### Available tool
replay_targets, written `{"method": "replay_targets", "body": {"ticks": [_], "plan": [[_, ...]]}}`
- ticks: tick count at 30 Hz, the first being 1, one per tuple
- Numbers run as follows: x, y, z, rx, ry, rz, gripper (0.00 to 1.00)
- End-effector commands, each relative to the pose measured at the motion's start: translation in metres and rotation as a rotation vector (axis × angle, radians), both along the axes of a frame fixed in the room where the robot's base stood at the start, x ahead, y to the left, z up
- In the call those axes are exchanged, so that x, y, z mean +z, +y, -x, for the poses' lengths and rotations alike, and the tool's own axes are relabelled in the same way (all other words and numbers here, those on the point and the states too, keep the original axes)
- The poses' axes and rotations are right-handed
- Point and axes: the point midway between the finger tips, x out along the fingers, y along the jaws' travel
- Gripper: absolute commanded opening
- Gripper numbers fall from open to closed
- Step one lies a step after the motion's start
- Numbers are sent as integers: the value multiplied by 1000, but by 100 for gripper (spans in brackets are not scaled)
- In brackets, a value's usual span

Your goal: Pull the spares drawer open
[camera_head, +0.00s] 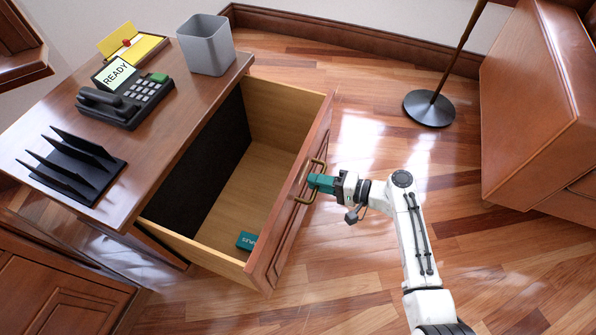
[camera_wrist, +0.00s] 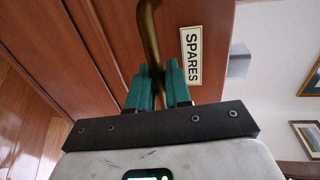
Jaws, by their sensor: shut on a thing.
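The spares drawer (camera_head: 292,200) stands pulled well out of the wooden desk in the head view. Its inside shows, with a small teal box (camera_head: 247,241) lying near the front corner. A curved brass handle (camera_head: 310,182) is on its front. My gripper (camera_head: 312,183) has teal fingers and is shut on the handle. In the wrist view the fingers (camera_wrist: 158,88) close on either side of the brass handle (camera_wrist: 150,35). A label reading SPARES (camera_wrist: 191,56) is on the drawer front beside them.
The desk top (camera_head: 165,130) holds a phone (camera_head: 125,92), a black file rack (camera_head: 72,165), a grey bin (camera_head: 206,45) and a yellow note holder (camera_head: 132,46). A lamp base (camera_head: 431,108) and wooden cabinet (camera_head: 535,110) stand right. Wooden floor (camera_head: 390,150) is clear around my arm.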

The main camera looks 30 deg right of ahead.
Motion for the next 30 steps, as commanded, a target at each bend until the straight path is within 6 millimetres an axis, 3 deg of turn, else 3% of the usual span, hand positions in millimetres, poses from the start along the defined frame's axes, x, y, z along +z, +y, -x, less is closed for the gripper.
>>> {"method": "replay_targets", "body": {"ticks": [9,23,24,30], "plan": [[0,-22,29,-1,0,-1,0],[0,-24,33,0,0,0,0],[0,-24,33,0,0,0,19],[0,-24,33,0,0,0,34]]}}
